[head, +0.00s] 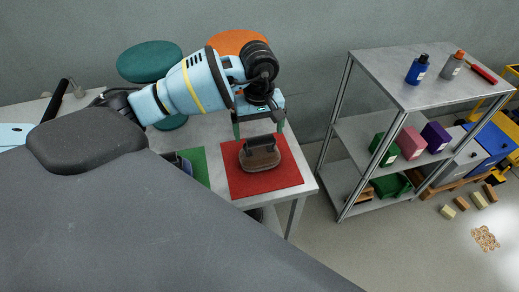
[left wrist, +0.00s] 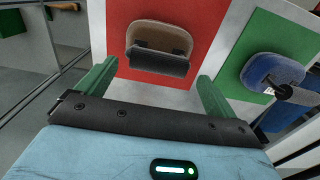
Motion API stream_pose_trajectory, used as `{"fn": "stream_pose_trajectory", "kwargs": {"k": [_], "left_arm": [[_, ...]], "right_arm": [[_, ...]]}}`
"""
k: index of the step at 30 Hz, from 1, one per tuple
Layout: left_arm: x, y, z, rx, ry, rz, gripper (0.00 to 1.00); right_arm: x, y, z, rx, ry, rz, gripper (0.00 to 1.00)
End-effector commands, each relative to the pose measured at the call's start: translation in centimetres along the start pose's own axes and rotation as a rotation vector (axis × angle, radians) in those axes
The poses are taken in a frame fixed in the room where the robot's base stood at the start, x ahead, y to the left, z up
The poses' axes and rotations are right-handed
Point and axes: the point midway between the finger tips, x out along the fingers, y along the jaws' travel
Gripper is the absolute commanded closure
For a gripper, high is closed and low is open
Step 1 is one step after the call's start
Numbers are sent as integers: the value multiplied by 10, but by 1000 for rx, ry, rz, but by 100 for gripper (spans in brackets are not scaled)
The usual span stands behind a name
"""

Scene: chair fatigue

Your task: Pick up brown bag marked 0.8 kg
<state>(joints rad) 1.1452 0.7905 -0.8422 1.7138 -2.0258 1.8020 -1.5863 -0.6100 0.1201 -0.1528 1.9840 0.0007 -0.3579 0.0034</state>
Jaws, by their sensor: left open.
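The brown bag (head: 260,158), a low weight with a dark handle on top, sits on the red mat (head: 285,177) at the table's right end. Its marking cannot be read. My left gripper (head: 258,132) is open and empty, its green fingers spread just behind and above the bag's handle. In the left wrist view the brown bag (left wrist: 160,38) and its handle lie ahead between the two green fingers (left wrist: 155,83), apart from them. My right gripper is not in view.
A blue bag (left wrist: 272,70) sits on the green mat (left wrist: 240,28) beside the red one. A grey shelf (head: 400,75) with bottles and boxes stands to the right. Teal (head: 150,60) and orange (head: 236,40) stools stand behind the table.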

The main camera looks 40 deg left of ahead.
Motion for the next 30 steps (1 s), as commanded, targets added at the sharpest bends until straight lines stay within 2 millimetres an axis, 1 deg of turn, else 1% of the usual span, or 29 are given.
{"fn": "stream_pose_trajectory", "kwargs": {"k": [2, 4, 9, 12, 14, 17, 23, 30], "left_arm": [[1, 0, 0, 0, 0, 1, 7], [6, 1, 1, -1, -1, 1, 7], [29, 2, 3, -1, -2, 2, 7], [42, 2, 3, -1, -2, 2, 7], [47, 2, 3, 0, -1, 1, 7], [51, 2, 2, 0, 1, 2, 7], [51, 2, 2, 0, 1, 2, 7], [51, 2, 2, 0, 0, 2, 38]], "right_arm": [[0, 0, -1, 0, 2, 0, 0], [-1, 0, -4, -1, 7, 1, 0], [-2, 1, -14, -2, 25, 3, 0], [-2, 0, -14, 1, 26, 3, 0], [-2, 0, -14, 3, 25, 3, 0], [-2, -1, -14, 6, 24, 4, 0], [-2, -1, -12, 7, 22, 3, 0], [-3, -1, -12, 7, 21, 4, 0]]}}
